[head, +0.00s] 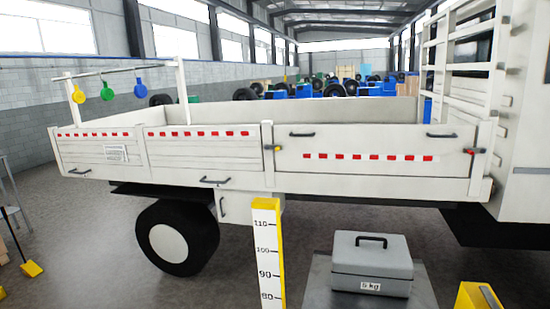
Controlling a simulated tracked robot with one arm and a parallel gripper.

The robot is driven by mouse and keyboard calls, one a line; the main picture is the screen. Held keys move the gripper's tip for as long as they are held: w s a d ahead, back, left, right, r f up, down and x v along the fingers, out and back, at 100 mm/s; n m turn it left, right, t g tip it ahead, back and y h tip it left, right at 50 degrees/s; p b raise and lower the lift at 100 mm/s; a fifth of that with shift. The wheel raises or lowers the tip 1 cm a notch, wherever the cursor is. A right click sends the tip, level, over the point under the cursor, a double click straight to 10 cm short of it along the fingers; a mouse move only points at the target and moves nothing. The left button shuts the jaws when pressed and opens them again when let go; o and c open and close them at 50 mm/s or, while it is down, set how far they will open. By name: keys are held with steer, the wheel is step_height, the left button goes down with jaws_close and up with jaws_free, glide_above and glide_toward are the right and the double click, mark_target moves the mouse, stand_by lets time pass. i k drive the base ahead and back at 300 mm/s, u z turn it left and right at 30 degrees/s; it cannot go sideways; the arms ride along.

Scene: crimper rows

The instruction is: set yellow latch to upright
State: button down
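A white flatbed truck side fills the middle of the head view. A small yellow latch (277,148) sits at the left end of the right side panel (370,172), beside the middle post (267,158). It appears to lie roughly horizontal, its yellow end pointing right. A second small latch (474,151), reddish with an orange tip, sits at the right end of that panel and also looks roughly horizontal. Both are too small to show fine detail. My gripper is not in view.
A yellow-edged measuring post (266,250) stands before the truck. A grey "5 kg" case (371,265) rests on a grey stand (319,285) in front of the right panel. A yellow object (478,296) is at bottom right. Coloured discs (107,92) hang from a rail at left.

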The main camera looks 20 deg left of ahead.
mark_target(272, 149)
steer(key=u, duration=0.3)
steer(key=i, duration=0.4)
steer(key=u, duration=0.8)
steer(key=i, duration=1.45)
steer(key=z, duration=0.25)
steer(key=i, duration=1.25)
steer(key=z, duration=0.85)
